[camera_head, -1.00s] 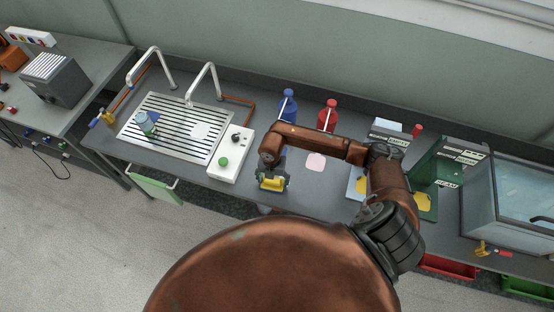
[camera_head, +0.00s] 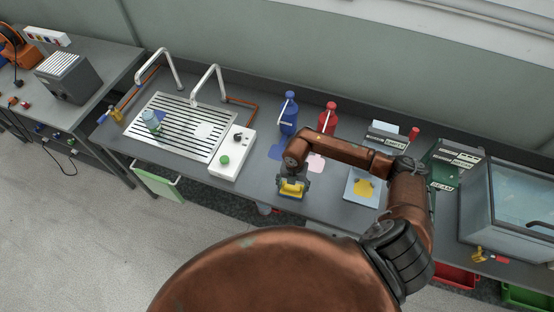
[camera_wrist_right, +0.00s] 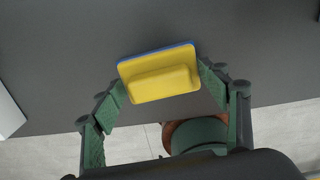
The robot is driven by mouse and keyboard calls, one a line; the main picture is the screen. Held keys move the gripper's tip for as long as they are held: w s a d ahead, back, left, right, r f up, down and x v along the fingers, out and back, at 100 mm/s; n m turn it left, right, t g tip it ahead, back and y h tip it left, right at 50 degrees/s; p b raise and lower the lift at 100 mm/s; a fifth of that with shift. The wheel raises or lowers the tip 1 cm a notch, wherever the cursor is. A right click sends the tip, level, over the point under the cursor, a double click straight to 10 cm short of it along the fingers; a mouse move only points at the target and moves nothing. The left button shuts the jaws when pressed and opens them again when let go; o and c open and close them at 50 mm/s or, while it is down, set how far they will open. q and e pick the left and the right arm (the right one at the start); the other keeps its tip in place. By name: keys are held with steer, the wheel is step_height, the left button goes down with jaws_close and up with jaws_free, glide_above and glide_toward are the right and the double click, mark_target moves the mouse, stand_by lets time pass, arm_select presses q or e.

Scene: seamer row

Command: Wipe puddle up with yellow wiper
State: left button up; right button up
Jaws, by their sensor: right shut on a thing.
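My right gripper (camera_head: 291,186) is shut on the yellow wiper (camera_head: 292,190), near the front edge of the counter. In the right wrist view, the wiper (camera_wrist_right: 160,76) is a yellow block with a blue layer along its far side, between the green fingers. I cannot tell whether it touches the counter. No patch is clearly the puddle. A flat blue patch (camera_head: 278,152) and a pink patch (camera_head: 315,163) lie on the counter behind the gripper, apart from the wiper. A pale patch (camera_head: 203,131) lies on the slatted drainer. My left gripper is out of view.
A blue bottle (camera_head: 289,115) and a red bottle (camera_head: 327,119) stand at the back. A white control box (camera_head: 232,153) is left of the gripper. A light blue tray (camera_head: 352,198) with a yellow patch lies to the right. A glass tank (camera_head: 508,205) stands at far right.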

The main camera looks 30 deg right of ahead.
step_height(320, 180, up, 2)
steer(key=shift+w+r, duration=0.1)
steer(key=shift+r, duration=0.15)
steer(key=shift+r+p, duration=0.25)
steer(key=shift+p, duration=0.3)
step_height(320, 180, up, 2)
steer(key=shift+r+p, duration=0.15)
steer(key=shift+p, duration=0.6)
steer(key=shift+r+p, duration=0.85)
steer(key=shift+r, duration=0.5)
steer(key=shift+a, duration=0.1)
